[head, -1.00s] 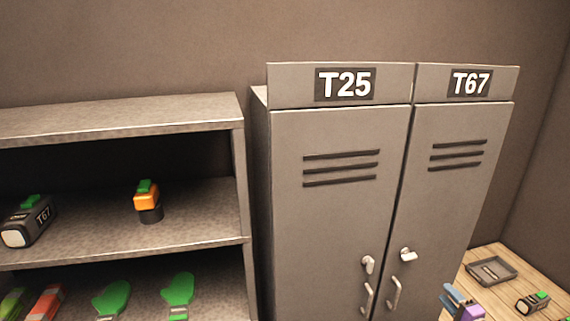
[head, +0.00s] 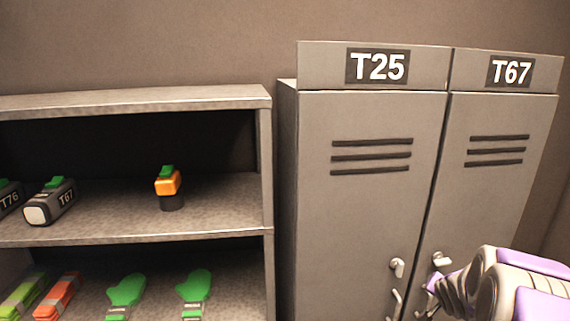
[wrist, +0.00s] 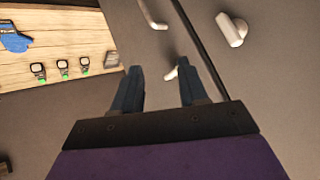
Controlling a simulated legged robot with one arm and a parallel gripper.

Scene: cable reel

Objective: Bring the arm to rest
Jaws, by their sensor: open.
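My arm (head: 520,285), with purple and pale grey links, shows at the lower right of the head view, in front of the T67 locker. My gripper (wrist: 158,82) shows in the wrist view with its two dark fingers apart. It looks empty. A pale metal piece (wrist: 171,73) shows between the fingertips, on the locker front behind them; I cannot tell how far away it is.
Locker T25 (head: 365,220) and locker T67 (head: 490,200) stand shut side by side. The shelf (head: 110,228) at left holds lamps, an orange device (head: 167,184) and gloves. A wooden table (wrist: 50,52) bears a blue glove (wrist: 15,38) and several small devices.

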